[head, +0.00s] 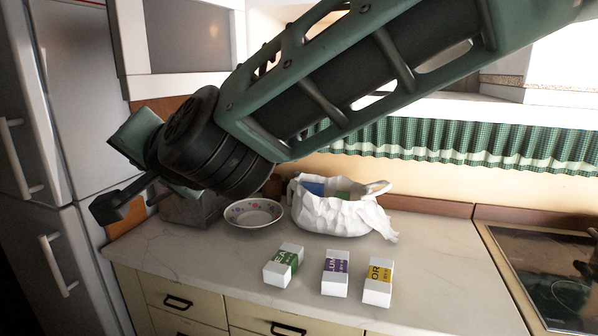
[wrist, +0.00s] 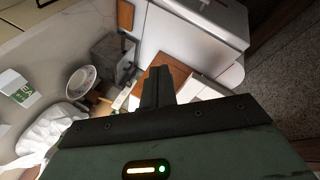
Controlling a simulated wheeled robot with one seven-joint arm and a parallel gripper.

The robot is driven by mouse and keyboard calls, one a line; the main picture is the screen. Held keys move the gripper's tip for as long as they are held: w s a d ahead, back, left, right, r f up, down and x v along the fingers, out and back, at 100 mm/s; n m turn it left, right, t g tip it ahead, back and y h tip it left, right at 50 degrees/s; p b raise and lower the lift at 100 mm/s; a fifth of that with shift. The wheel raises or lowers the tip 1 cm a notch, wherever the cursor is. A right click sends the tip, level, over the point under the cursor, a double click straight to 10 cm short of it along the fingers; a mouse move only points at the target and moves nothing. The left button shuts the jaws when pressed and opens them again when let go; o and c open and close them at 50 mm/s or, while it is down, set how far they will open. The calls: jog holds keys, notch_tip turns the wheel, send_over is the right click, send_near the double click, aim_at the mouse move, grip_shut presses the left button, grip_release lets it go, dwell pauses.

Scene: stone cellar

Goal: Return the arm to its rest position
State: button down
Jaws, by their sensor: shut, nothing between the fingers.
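My green and black arm crosses the upper part of the head view from the right, raised above the counter. My gripper (head: 106,208) is at the arm's left end, in front of the fridge side and off the counter's left end in the picture. In the wrist view my gripper (wrist: 157,74) points away from the camera, its dark fingers together with nothing between them. No object hangs from it. Part of the gripper is hidden behind the wrist in the head view.
On the counter (head: 180,250) stand a green-labelled box (head: 283,265), a purple-labelled box (head: 335,273), a yellow-labelled box (head: 378,282), a bowl (head: 253,213) and a white bag (head: 340,212) with things inside. A fridge (head: 75,110) is left, a cooktop (head: 560,285) right.

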jog(key=s+d+f+n+g+h, duration=0.3)
jog(key=s+d+f, duration=0.3)
jog(key=d, duration=0.6)
jog(key=s+d+f+n+g+h, duration=0.2)
jog(key=s+d+f, duration=0.4)
jog(key=d, duration=0.6)
jog(key=s+d+f+n+g+h, duration=0.3)
jog(key=s+d+f, duration=0.4)
jog(key=d, duration=0.5)
jog(key=f+g+h, duration=0.1)
jog(key=h, duration=0.1)
jog(key=shift+f+n+g+h, duration=0.3)
jog(key=shift+f+g, duration=0.1)
